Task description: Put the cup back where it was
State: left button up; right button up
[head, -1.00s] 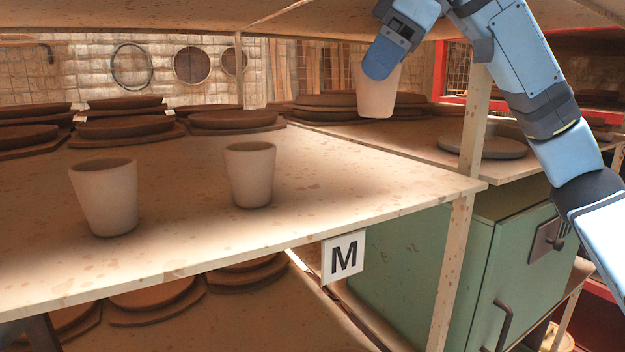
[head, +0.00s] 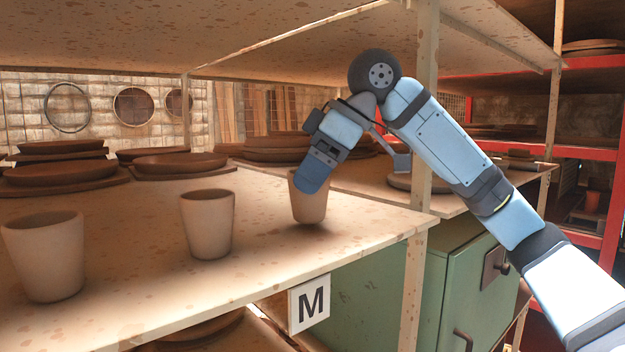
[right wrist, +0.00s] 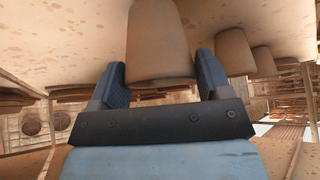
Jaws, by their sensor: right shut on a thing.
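The held cup (head: 311,207) is a plain beige clay cup, upright near the right end of the shelf marked M (head: 352,230). My right gripper (head: 309,186) is shut on it, and its fingers hide the cup's upper left part. A dark shadow lies close under the cup; I cannot tell whether its base touches the board. In the right wrist view the cup (right wrist: 160,45) sits between the two fingers. Two similar cups stand to its left, a middle cup (head: 207,224) and a left cup (head: 45,256). My left gripper is not in view.
Brown plates on boards (head: 180,163) lie behind the cups. A wooden post (head: 424,130) stands right of the held cup, with my right arm passing in front. Another board is close overhead. A green cabinet (head: 460,270) is below right.

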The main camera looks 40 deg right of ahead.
jog(key=shift+d+f, duration=0.15)
jog(key=shift+f, duration=0.25)
jog(key=shift+f, duration=0.15)
jog(key=o, duration=1)
jog(key=shift+o, duration=0.2)
